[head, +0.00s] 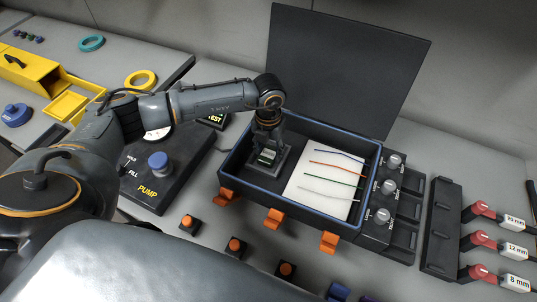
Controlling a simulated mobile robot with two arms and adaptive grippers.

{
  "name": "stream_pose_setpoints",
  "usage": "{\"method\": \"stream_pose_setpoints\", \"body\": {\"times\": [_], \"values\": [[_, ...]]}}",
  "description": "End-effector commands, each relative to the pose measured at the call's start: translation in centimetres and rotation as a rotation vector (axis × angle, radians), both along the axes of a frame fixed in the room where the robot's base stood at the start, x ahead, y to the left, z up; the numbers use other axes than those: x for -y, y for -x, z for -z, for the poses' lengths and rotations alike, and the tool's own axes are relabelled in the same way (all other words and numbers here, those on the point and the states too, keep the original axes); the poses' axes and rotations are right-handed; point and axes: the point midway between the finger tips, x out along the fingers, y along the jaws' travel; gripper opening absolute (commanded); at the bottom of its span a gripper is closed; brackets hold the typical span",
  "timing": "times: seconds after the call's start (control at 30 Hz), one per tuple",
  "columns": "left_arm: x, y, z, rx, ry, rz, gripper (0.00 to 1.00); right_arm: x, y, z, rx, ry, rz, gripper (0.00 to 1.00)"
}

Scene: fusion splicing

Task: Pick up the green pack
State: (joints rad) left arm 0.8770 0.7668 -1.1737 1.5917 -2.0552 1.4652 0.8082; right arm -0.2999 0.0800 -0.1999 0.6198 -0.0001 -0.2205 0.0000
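My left gripper (268,148) points down into the case, right at the pack. Its fingers hide part of the pack, and I cannot tell whether they are closed on it or only around it. My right gripper is not in view.
A white sheet (304,190) with several coloured fibres lies in the case beside the pack. The raised lid (345,60) stands behind. Orange latches (274,218) stick out in front. A pump box (165,180) is at left, knobs (389,187) at right.

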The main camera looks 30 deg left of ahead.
Motion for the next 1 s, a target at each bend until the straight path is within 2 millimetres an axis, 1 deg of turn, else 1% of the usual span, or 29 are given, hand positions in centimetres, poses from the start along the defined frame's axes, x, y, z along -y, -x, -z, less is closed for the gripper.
{"method": "stream_pose_setpoints", "body": {"times": [0.37,0.53,0.7,0.77,0.87,0.93,1.0], "values": [[0.0,0.1,0.1,-0.004,-0.001,0.001,0.20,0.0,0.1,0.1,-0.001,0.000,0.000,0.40],[0.0,0.0,-0.8,-0.002,-0.001,0.000,0.20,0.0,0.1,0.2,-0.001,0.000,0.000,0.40],[0.0,0.2,-3.3,0.000,-0.001,0.002,0.20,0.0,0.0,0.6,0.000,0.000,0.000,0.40],[0.3,1.1,-4.1,0.000,-0.001,0.004,0.20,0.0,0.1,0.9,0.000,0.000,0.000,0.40],[0.7,2.8,-6.2,0.001,-0.001,0.005,0.20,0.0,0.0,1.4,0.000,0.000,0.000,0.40],[1.1,4.2,-7.9,0.004,0.000,0.006,0.20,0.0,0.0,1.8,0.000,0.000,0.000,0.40],[1.4,5.7,-9.1,0.001,-0.002,0.006,0.20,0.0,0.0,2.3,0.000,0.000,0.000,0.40]]}}
